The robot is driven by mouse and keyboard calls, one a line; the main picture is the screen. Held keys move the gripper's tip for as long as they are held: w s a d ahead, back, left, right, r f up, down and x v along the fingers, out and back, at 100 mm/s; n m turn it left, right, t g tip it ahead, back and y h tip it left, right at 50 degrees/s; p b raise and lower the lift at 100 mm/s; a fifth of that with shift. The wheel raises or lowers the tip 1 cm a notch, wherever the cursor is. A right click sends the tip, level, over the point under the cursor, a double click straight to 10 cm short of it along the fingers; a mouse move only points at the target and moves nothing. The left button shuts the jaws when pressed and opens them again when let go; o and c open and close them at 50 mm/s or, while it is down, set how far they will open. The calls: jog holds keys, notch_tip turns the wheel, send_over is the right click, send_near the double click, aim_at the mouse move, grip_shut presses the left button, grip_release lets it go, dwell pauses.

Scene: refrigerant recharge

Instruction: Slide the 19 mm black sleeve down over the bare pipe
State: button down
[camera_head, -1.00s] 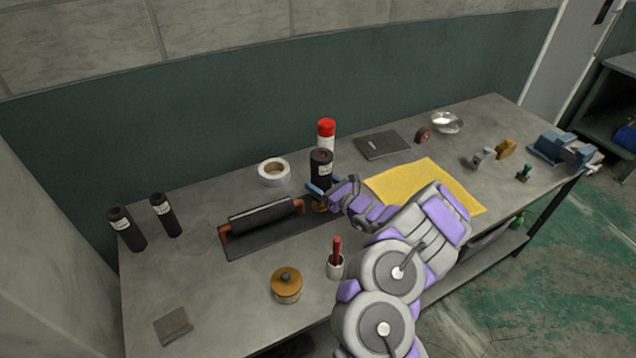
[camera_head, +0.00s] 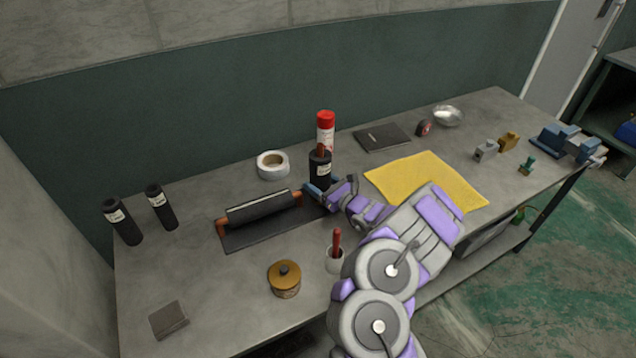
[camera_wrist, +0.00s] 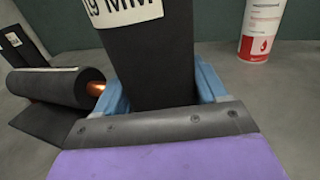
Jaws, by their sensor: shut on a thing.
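The black sleeve (camera_head: 320,168) stands upright near the middle of the bench, with a white label. In the wrist view the sleeve (camera_wrist: 150,60) fills the middle and its label ends in "19 MM". My gripper (camera_head: 318,190) is shut on the lower part of the sleeve; its blue fingers flank it in the wrist view (camera_wrist: 165,95). The sleeve's lower end and the pipe's base are hidden by my gripper.
A horizontal black-covered copper pipe (camera_head: 258,208) lies left of my gripper. A red-capped can (camera_head: 326,130) stands close behind the sleeve. Two other black sleeves (camera_head: 122,222) (camera_head: 161,207) stand at the left. A tape roll (camera_head: 272,165), brown pot (camera_head: 284,279) and yellow cloth (camera_head: 425,180) are nearby.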

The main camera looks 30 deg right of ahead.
grip_release()
jog(key=p+v, duration=0.4)
jog(key=v, duration=1.3)
jog(key=shift+s+r, duration=0.1)
